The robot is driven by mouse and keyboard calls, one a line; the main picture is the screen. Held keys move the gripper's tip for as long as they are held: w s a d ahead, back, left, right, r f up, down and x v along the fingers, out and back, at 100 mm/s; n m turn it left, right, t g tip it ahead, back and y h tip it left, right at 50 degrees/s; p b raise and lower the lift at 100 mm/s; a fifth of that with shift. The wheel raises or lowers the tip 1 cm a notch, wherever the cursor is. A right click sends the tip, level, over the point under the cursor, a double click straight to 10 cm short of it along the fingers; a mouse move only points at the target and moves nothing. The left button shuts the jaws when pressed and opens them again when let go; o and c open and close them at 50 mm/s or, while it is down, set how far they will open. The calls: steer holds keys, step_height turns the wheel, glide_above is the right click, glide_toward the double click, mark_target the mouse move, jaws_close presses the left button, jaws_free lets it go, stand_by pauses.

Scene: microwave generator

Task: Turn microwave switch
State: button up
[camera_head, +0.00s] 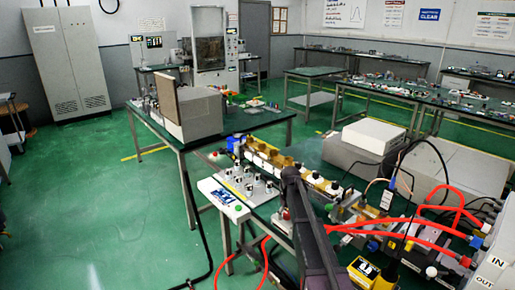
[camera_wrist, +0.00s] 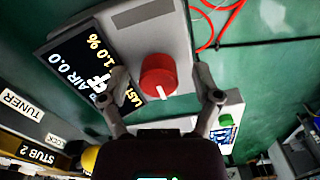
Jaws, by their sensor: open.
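In the wrist view a round red knob (camera_wrist: 159,75) with a white mark stands on a light grey panel (camera_wrist: 150,25). Beside it, to the left, a black display (camera_wrist: 88,68) shows yellow and white text, including "AIR 0.0" and "1.0 %". My gripper (camera_wrist: 152,80) is open, with one finger to the left of the knob and one to the right. Gaps show between the knob and both fingers; I cannot tell whether the fingertips reach down to its depth. In the head view my dark arm covers part of the bench, and I cannot make out the knob or fingertips there.
A small white box (camera_head: 223,198) with a display stands at the bench's front edge; it also shows in the wrist view (camera_wrist: 226,124). Red hoses (camera_head: 400,225) cross the right side. A tuner row (camera_head: 270,157) runs behind my arm. Green floor (camera_head: 90,200) at left is clear.

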steer(key=s+r+m+p, duration=0.2)
steer(key=s+r, duration=0.1)
steer(key=s, duration=1.1)
steer(key=s+r+m+p, duration=0.2)
steer(key=s+p, duration=0.1)
steer(key=s, duration=1.1)
steer(key=shift+s+r+p, duration=0.3)
steer(key=shift+s+r, duration=0.1)
steer(key=shift+a, duration=0.1)
